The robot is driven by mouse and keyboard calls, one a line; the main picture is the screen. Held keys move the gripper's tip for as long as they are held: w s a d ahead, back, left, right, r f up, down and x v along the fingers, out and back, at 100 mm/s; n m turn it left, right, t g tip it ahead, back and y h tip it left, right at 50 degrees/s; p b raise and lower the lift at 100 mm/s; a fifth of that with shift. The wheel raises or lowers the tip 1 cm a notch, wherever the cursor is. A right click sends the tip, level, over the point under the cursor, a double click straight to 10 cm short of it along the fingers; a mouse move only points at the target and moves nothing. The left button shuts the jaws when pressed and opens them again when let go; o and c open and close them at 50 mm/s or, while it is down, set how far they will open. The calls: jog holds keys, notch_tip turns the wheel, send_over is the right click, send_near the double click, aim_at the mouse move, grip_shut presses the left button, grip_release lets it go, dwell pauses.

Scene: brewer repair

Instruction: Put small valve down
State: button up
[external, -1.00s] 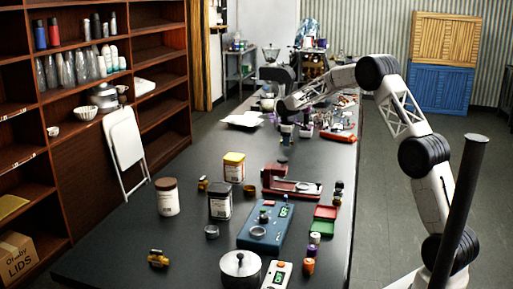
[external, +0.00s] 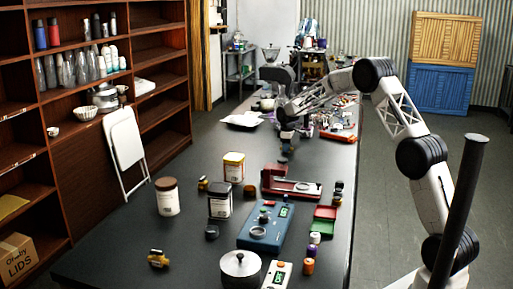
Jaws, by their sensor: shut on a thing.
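My gripper (external: 286,146) is over the middle of the long black table, fingers pointing down. It is shut on a small dark thing, probably the small valve. The fingers and the held thing are tiny and merge in this view, so its shape is unclear. I cannot tell whether it touches the tabletop. The black table (external: 150,235) is bare around the spot below my gripper.
A white tray (external: 242,120) lies to the left. Red and green trays (external: 324,219) sit near the right edge. Clutter fills the far end.

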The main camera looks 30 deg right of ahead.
jog(key=shift+f, duration=0.15)
jog(key=o, duration=1)
jog(key=shift+r, duration=0.2)
notch_tip(320, 180, up, 12)
jog(key=shift+f, duration=0.1)
dwell(0.6)
jog(key=shift+s, duration=0.1)
